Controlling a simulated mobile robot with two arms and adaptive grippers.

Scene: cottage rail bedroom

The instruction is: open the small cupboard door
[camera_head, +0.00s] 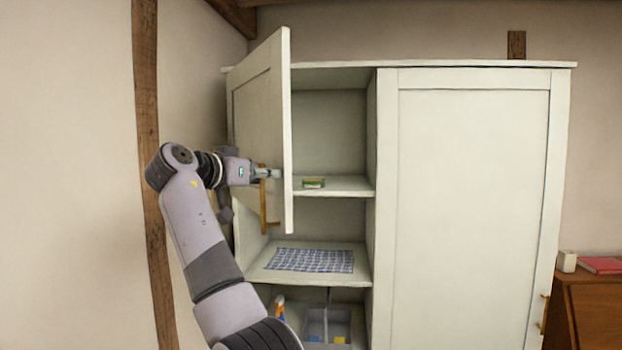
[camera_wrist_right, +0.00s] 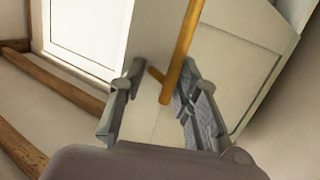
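The small cupboard door (camera_head: 258,110) is the upper left door of the pale wardrobe. It stands swung outward, with the shelves behind it in sight. Its brass bar handle (camera_head: 263,207) hangs on the door's outer face. My right gripper (camera_head: 268,173) is at the upper part of this handle. In the right wrist view, the handle (camera_wrist_right: 184,48) runs between the fingers of the gripper (camera_wrist_right: 160,88), which are apart. The bar lies nearer the right finger, with a gap on the left; I cannot tell whether it touches. My left gripper is in neither view.
A tall closed door (camera_head: 470,200) fills the wardrobe's right side. Inside are a small green box (camera_head: 314,183), a blue checked cloth (camera_head: 310,260) and a grey divided bin (camera_head: 327,325). A wall with a wooden post (camera_head: 146,80) is close on the left. A brown cabinet (camera_head: 597,305) stands right.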

